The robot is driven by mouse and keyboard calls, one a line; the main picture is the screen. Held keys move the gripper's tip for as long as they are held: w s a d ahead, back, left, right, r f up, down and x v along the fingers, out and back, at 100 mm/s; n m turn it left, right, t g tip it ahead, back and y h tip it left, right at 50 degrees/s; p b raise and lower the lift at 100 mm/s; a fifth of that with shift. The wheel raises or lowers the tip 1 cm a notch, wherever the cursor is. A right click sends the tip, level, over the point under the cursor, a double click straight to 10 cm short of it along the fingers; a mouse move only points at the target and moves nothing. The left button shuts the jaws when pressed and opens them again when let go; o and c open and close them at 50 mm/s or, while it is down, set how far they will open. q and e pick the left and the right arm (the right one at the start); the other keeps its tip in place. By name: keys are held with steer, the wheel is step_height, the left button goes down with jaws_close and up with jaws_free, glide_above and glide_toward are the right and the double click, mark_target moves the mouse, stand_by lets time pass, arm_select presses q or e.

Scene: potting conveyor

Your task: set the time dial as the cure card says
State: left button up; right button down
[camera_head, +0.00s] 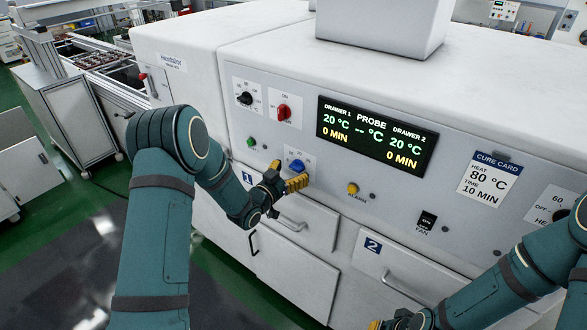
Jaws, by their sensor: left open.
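The cure card (488,180) on the right of the oven's front panel reads heat 80 °C, time 10 MIN. The display (376,136) shows 20 °C and 0 MIN for both drawers, and dashes for the probe. A blue dial (297,165) sits on a white plate below the display's left end; its lower part and markings are partly hidden by my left gripper. My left gripper (285,179) is open, its yellow fingertips just below and left of the blue dial. I cannot tell whether they touch it. My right gripper (400,320) is mostly cut off at the bottom edge.
A black knob (245,98) and a red switch (283,112) are at the panel's upper left. A yellow alarm button (352,188) and a black fan switch (427,220) are to the right. Drawer handles (405,287) stick out below. A heat dial is partly behind my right arm.

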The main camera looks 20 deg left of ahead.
arm_select(q)
steer(key=shift+w+d, duration=0.2)
steer(key=shift+w, duration=0.45)
arm_select(e)
steer(key=shift+r, duration=0.1)
arm_select(q)
steer(key=c, duration=1.2)
